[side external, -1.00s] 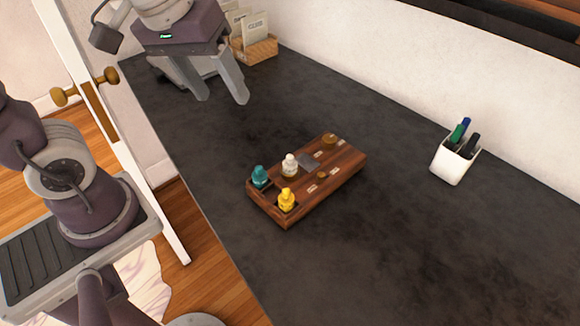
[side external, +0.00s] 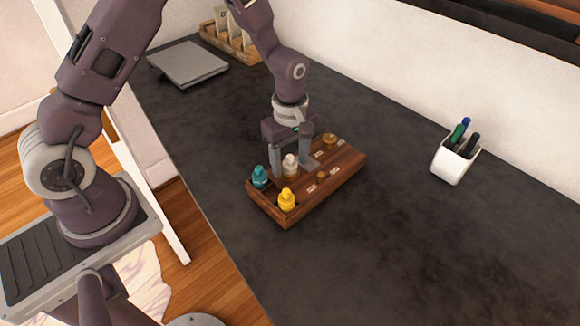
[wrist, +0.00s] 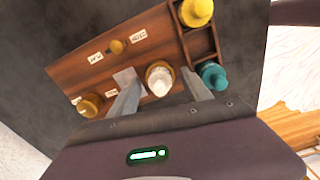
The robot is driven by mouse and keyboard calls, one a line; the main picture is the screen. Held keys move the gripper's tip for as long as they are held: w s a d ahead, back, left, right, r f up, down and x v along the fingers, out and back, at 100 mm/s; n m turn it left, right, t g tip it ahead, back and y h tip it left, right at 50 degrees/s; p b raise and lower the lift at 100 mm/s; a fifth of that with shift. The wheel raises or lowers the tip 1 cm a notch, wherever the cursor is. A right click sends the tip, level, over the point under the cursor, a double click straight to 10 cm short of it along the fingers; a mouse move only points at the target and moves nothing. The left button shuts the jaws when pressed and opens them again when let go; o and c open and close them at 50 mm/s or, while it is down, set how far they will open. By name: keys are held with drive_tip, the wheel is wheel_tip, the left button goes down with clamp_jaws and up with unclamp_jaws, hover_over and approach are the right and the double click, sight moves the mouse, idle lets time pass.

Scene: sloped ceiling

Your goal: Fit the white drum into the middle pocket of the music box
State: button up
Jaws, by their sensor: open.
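The wooden music box (side external: 335,182) lies on the dark counter. The white drum (side external: 290,160) stands upright on it, with an amber-gold base below its white top; the wrist view also shows the white drum (wrist: 160,80). My gripper (side external: 292,168) points down over the box, its fingers on either side of the white drum. In the wrist view the open fingers (wrist: 161,92) show gaps to the drum. A teal piece (side external: 260,176) and a yellow piece (side external: 286,199) stand in compartments at the box's left end. I cannot tell which recess is the middle pocket.
Brass round parts (side external: 329,140) and small labels sit on the box top. A white pen cup (side external: 453,163) stands at the right. A grey flat device (side external: 188,63) and a wooden card holder (side external: 232,42) are at the back left. The counter in front is clear.

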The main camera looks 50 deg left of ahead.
sight(289, 158)
clamp_jaws()
drive_tip(key=shift+r, duration=0.25)
drive_tip(key=r, duration=0.8)
drive_tip(key=shift+s+d+r, duration=0.1)
drive_tip(key=shift+s+r, duration=0.1)
drive_tip(key=shift+r, duration=0.2)
drive_tip(key=s+d, duration=0.2)
drive_tip(key=s, duration=0.5)
wheel_tip(289, 158, down, 9)
